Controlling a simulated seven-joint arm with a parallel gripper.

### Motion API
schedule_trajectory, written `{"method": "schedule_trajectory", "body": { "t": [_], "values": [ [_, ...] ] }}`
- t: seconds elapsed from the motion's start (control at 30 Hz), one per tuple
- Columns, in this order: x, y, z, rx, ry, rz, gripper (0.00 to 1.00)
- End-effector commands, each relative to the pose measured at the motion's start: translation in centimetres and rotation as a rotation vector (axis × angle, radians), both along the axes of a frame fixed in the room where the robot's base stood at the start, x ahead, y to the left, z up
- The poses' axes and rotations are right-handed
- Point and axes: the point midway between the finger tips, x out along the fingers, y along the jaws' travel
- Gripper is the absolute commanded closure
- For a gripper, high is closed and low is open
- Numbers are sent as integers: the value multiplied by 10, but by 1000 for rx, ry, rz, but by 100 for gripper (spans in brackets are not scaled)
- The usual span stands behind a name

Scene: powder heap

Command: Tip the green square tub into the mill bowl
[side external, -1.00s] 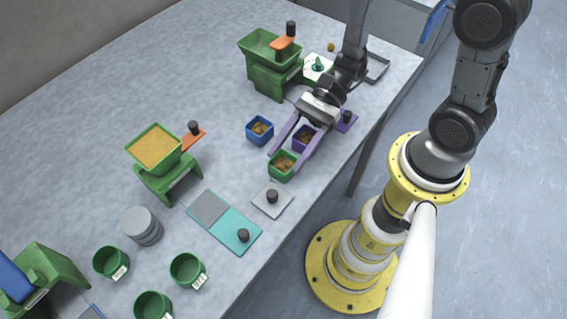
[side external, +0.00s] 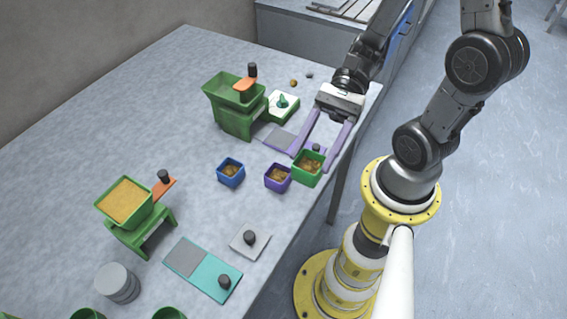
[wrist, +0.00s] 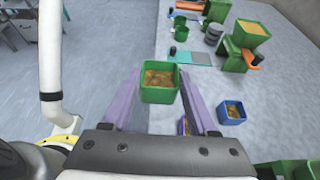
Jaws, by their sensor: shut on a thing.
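My gripper (side external: 310,160) is shut on the green square tub (side external: 309,179), its purple fingers on opposite sides. The tub is upright, holds lumpy brown powder, and appears raised above the table near its right edge. The wrist view shows the tub (wrist: 159,96) between the fingertips (wrist: 160,78). Two green mills with square bowls stand on the table. The back mill's bowl (side external: 222,89) shows no powder that I can make out. The nearer mill's bowl (side external: 110,213) is full of orange-brown powder. I cannot tell which bowl is meant.
A blue tub (side external: 231,180) and a purple tub (side external: 277,187), both with powder, stand left of the held tub. A white-and-green block (side external: 283,106) sits beside the back mill. A teal-grey plate (side external: 203,270) and grey discs (side external: 118,285) lie nearer. The middle-left table is clear.

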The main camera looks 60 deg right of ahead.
Motion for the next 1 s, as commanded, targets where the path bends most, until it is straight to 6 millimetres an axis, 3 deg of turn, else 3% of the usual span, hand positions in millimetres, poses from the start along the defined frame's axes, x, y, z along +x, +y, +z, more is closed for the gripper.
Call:
{"method": "schedule_trajectory", "body": {
  "t": [0.3,0.53,0.77,1.0],
  "values": [
    [-28,-22,16,0,-3,-3,98],
    [-30,-29,18,2,-1,-22,98],
    [6,-54,4,0,-1,-185,98],
    [60,-105,-21,-1,-4,-485,98]
  ]
}}
